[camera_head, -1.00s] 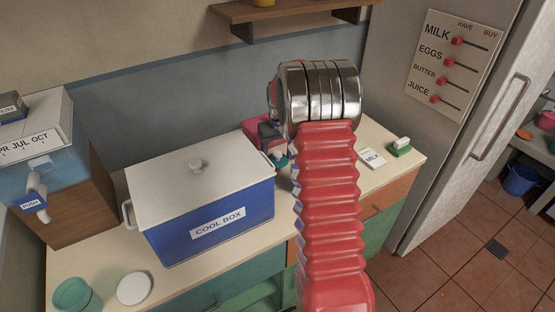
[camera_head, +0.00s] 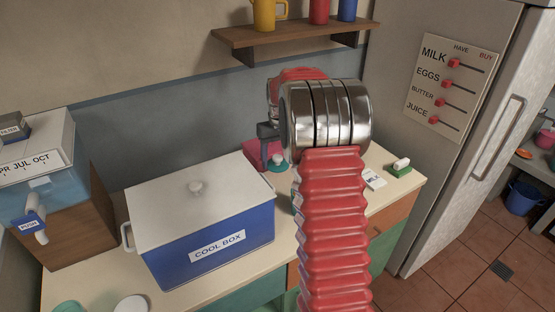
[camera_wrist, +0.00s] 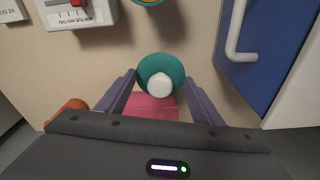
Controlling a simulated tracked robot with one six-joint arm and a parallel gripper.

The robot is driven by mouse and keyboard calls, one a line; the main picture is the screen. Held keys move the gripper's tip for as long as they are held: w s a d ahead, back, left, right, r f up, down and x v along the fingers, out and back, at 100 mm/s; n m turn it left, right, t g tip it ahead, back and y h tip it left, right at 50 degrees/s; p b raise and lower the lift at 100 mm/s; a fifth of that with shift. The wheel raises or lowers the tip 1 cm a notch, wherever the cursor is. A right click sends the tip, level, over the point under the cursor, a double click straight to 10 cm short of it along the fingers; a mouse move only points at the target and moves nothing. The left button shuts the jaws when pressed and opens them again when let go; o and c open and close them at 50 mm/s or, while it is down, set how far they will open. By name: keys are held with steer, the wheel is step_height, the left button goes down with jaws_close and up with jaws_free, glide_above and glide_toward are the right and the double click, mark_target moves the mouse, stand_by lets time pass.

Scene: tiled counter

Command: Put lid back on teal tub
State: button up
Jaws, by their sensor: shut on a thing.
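My gripper (camera_wrist: 160,78) is shut on a round teal lid (camera_wrist: 160,68) with a white knob, held between its two grey fingers in the wrist view. The lid also shows in the head view (camera_head: 280,163), partly hidden by my red arm. A pink thing (camera_wrist: 150,107) lies beyond the lid in the wrist view. It also shows behind my gripper in the head view (camera_head: 253,151).
A blue cool box (camera_head: 190,258) with a white lid stands mid-counter, left of my arm. A white round thing (camera_head: 132,304) lies beside the teal tub. A water dispenser (camera_head: 45,200) stands at the far left.

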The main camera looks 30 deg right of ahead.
steer(key=shift+d+r, duration=0.25)
steer(key=s+r, duration=0.3)
steer(key=s, duration=0.3)
steer(key=s+r, duration=0.2)
steer(key=s, duration=0.5)
steer(key=shift+s+a+r, duration=0.15)
steer(key=shift+s+r, duration=0.15)
steer(key=shift+r, duration=0.1)
step_height(320, 180, down, 6)
steer(key=shift+f, duration=0.2)
stand_by(0.4)
steer(key=shift+f, duration=0.1)
stand_by(2.2)
